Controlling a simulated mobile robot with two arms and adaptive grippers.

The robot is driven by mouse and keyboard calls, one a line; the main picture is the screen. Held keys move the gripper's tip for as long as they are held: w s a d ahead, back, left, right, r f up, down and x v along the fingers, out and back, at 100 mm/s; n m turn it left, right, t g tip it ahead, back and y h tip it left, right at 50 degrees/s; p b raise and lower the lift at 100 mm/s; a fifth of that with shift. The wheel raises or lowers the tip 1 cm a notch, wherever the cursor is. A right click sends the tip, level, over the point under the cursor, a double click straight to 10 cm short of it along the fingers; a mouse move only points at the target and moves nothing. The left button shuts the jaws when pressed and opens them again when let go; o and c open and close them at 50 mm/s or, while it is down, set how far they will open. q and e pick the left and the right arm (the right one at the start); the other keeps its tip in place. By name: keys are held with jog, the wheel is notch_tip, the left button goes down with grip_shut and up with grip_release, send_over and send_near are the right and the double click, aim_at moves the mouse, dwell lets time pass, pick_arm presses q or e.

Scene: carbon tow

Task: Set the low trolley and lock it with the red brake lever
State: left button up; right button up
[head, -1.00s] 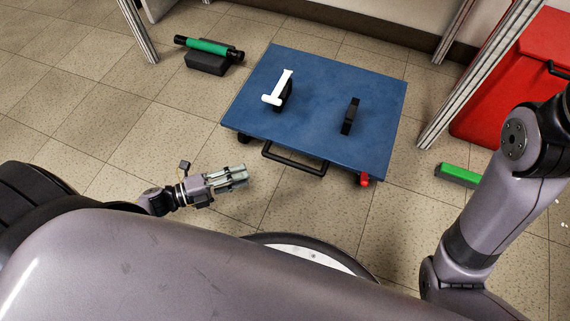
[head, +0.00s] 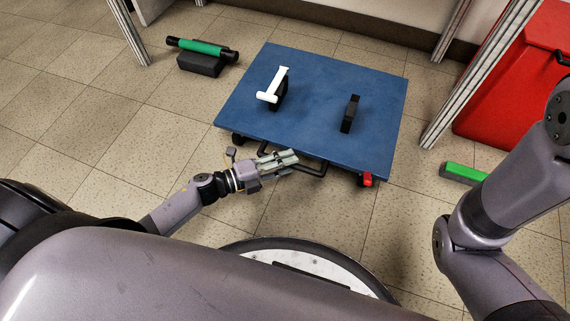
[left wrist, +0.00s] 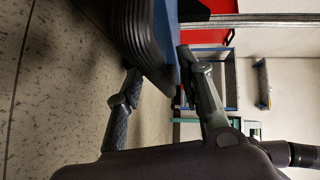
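The low trolley (head: 310,105) has a flat blue deck and stands on the tiled floor, with a black handle (head: 318,171) at its near edge. The red brake lever (head: 368,180) sits at its near right corner. My left gripper (head: 295,158) is at the left part of the handle, partly covering it. In the left wrist view its two fingers (left wrist: 160,75) are spread apart, with a dark ribbed part and a blue edge (left wrist: 170,45) between or beyond them. I cannot tell whether they touch the handle. My right gripper is out of view.
A white T-shaped piece (head: 274,86) on a black support and another black support (head: 351,114) stand on the deck. A green roll (head: 202,47) on a black block lies back left. A green block (head: 464,173) and red bin (head: 505,100) are right. Metal posts flank the trolley.

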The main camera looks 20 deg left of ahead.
pick_arm(q)
jog(key=shift+c, duration=0.2)
grip_shut()
jog(key=shift+s+f, duration=0.1)
dwell(0.5)
